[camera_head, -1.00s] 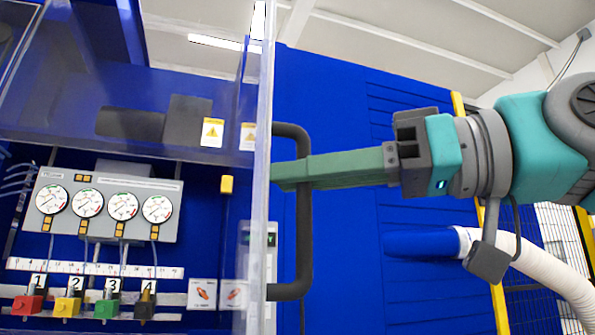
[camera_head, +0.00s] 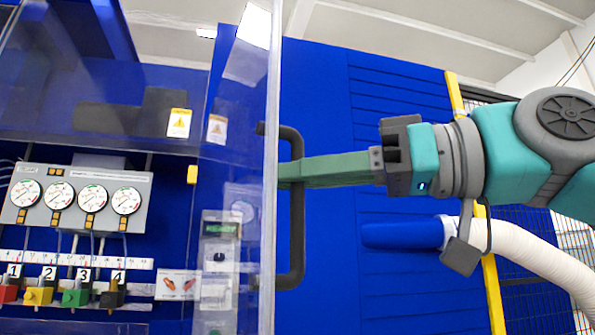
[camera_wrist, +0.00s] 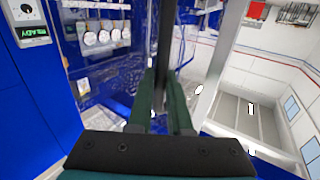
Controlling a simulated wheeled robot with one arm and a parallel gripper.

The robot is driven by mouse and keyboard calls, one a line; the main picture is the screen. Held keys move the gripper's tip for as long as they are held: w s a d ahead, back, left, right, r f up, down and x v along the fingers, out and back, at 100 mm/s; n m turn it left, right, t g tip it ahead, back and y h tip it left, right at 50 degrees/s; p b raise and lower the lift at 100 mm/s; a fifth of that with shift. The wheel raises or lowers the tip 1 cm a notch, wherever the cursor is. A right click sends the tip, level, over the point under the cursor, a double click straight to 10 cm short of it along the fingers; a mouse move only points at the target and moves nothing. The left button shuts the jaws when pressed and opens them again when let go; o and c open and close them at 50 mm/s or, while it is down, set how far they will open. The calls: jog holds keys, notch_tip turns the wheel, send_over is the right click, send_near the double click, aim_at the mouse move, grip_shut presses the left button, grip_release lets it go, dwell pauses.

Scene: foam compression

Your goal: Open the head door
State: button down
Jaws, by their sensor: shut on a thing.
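The head door (camera_head: 232,110) is a clear panel that crosses the left half of the head view, with a dark grey bar handle (camera_head: 297,235) on its right edge. My gripper (camera_head: 290,172) comes in from the right, its long green fingers at the upright part of the handle. It is shut on the handle. In the wrist view the green fingers (camera_wrist: 160,95) close around the dark upright bar (camera_wrist: 167,45). The exact contact at the fingertips is partly hidden by the handle and the door edge.
Behind the door are a gauge panel (camera_head: 78,200) and several coloured numbered valves (camera_head: 75,297). A control box with a green display (camera_head: 221,229) shows through the door. A blue wall (camera_head: 330,110) and a white hose (camera_head: 510,255) stand to the right.

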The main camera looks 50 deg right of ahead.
jog(key=c, duration=0.8)
grip_release()
jog(key=shift+c, duration=0.2)
jog(key=v, duration=0.7)
jog(key=shift+s, duration=0.35)
jog(key=shift+d, duration=0.1)
